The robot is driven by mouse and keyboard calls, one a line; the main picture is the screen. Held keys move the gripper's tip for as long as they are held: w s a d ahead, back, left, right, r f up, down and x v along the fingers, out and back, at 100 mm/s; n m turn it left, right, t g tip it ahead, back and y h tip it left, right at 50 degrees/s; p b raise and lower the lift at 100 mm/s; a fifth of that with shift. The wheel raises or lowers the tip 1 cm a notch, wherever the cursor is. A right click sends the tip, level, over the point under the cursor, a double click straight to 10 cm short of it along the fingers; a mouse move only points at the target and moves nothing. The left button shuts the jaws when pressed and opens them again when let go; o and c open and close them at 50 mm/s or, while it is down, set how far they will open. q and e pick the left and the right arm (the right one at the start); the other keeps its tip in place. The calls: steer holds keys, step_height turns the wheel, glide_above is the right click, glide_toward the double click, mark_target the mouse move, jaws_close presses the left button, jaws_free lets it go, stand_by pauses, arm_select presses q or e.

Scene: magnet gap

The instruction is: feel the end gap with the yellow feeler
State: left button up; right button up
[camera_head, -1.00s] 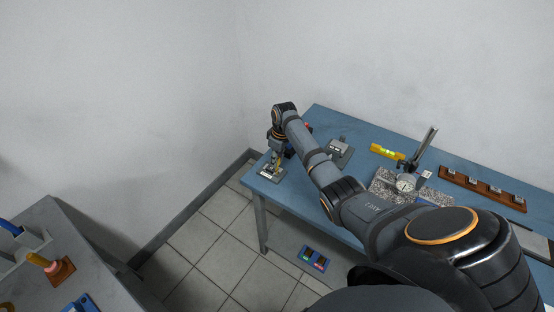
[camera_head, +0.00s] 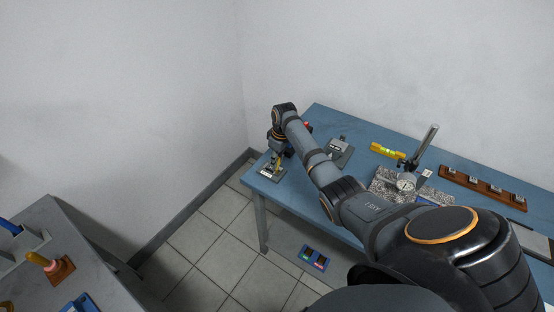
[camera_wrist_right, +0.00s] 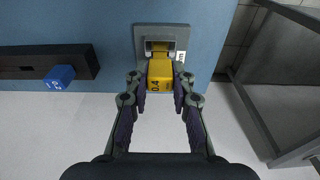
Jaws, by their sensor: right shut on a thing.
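My right gripper (camera_wrist_right: 161,84) is shut on the yellow feeler (camera_wrist_right: 160,72), a block marked 0.4, with one finger on each side of it. The feeler's far end points at the grey fixture (camera_wrist_right: 178,32) on the blue table and reaches between its pale upright parts. I cannot tell how deep it sits in the gap. In the head view the right gripper (camera_head: 277,158) points down over the fixture (camera_head: 268,176) at the table's near left corner, and the arm partly hides it. My left gripper is not in view.
A dark rack (camera_wrist_right: 25,60) with a blue block (camera_wrist_right: 59,77) lies to the left in the wrist view. The blue table (camera_head: 315,121) also bears a dial gauge stand (camera_head: 405,183), a yellow level (camera_head: 387,151) and a brown rack (camera_head: 484,187). A grey bench (camera_head: 45,218) stands left.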

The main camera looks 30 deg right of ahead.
steer(key=shift+f, duration=0.65)
stand_by(0.9)
steer(key=shift+r, duration=0.15)
stand_by(0.8)
steer(key=shift+r+p, duration=2.45)
steer(key=shift+p, duration=0.15)
steer(key=shift+f, duration=0.1)
